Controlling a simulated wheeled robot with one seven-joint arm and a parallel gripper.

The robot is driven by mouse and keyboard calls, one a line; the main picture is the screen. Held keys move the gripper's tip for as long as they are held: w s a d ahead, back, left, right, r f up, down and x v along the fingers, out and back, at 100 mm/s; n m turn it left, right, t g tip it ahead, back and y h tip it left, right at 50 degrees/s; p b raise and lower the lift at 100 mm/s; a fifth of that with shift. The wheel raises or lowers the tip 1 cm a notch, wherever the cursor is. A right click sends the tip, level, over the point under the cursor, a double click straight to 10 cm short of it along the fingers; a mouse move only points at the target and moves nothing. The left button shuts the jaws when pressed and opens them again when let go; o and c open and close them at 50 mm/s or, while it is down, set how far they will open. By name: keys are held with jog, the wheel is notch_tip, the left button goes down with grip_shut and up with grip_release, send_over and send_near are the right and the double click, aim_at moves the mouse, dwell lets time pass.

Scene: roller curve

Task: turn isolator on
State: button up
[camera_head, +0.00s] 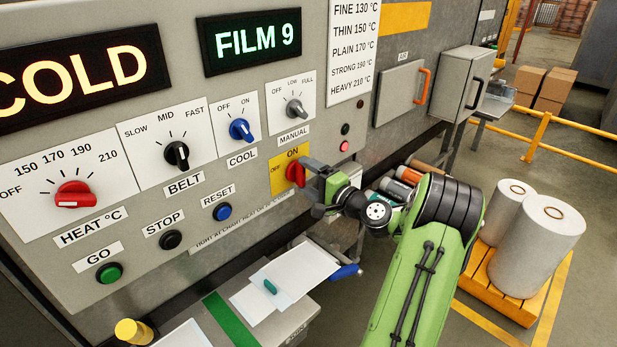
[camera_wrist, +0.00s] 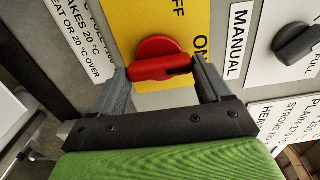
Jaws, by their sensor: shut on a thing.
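The isolator is a red rotary knob (camera_head: 296,174) on a yellow plate (camera_head: 277,184) marked OFF at the left and ON at the top. In the head view its handle stands about upright, towards ON. In the wrist view the red knob (camera_wrist: 158,62) lies across the picture, with its dark mark at the ON side. My gripper (camera_head: 312,184) is at the knob from the right; in the wrist view the gripper (camera_wrist: 162,76) has one finger at each end of the handle, shut on it. The lower part of the knob is partly hidden in the head view.
A grey selector marked MANUAL (camera_head: 296,108), a blue COOL knob (camera_head: 240,130) and a blue RESET button (camera_head: 222,212) sit near the isolator. A shelf with papers (camera_head: 285,275) lies below. White film rolls (camera_head: 537,245) stand on a yellow pallet at right.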

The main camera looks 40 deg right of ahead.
jog(key=o, duration=1)
jog(key=s, duration=0.8)
jog(key=s+b, duration=0.1)
jog(key=s, duration=0.6)
jog(key=shift+s+d+b, duration=0.2)
jog(key=shift+s+b, duration=0.1)
jog(key=shift+s, duration=0.1)
